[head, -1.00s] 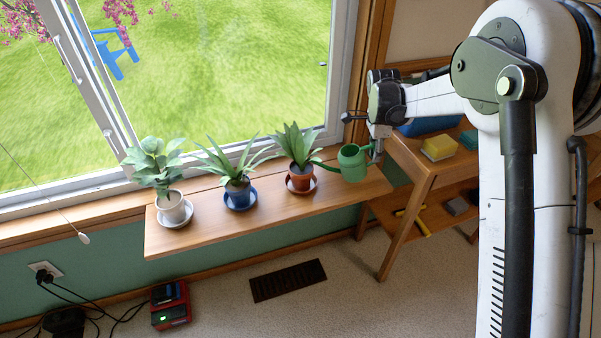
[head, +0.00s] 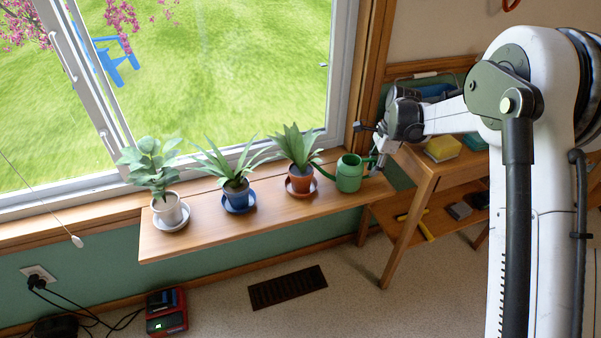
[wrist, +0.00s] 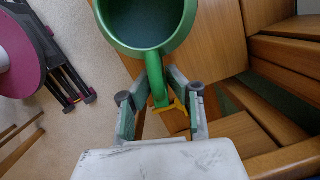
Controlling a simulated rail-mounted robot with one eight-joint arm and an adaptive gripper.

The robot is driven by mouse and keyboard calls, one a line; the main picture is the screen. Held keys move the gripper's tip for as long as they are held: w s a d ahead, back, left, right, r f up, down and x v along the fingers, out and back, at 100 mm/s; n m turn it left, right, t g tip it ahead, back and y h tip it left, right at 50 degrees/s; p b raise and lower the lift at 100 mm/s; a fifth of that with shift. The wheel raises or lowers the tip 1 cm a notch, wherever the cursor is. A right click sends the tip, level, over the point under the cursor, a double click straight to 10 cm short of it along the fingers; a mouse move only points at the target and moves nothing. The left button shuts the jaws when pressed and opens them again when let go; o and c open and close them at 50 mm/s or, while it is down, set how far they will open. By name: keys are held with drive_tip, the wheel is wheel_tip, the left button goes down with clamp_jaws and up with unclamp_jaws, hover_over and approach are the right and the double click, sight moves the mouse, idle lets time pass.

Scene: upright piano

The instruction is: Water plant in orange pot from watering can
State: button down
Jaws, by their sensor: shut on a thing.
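The green watering can (head: 350,176) is upright at the right end of the window shelf, with its spout towards the left. I cannot tell whether its base touches the shelf. My gripper (head: 378,167) is at its right side, shut on the can's handle. In the wrist view the can (wrist: 146,48) shows its open top, and my gripper (wrist: 160,88) has its fingers on either side of the green handle. The plant (head: 297,146) in the orange pot (head: 300,181) stands on a saucer just left of the can, with the spout tip close beside its leaves.
A plant in a blue pot (head: 237,194) and one in a white pot (head: 168,209) stand further left on the wooden shelf (head: 240,226). The window (head: 230,80) is behind. A wooden table (head: 426,165) with sponges (head: 443,149) is at the right.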

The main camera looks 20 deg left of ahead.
drive_tip(key=w+d+r+p, duration=0.2)
drive_tip(key=d+r, duration=0.2)
drive_tip(key=r, duration=0.1)
drive_tip(key=shift+d, duration=0.2)
idle(0.3)
idle(0.3)
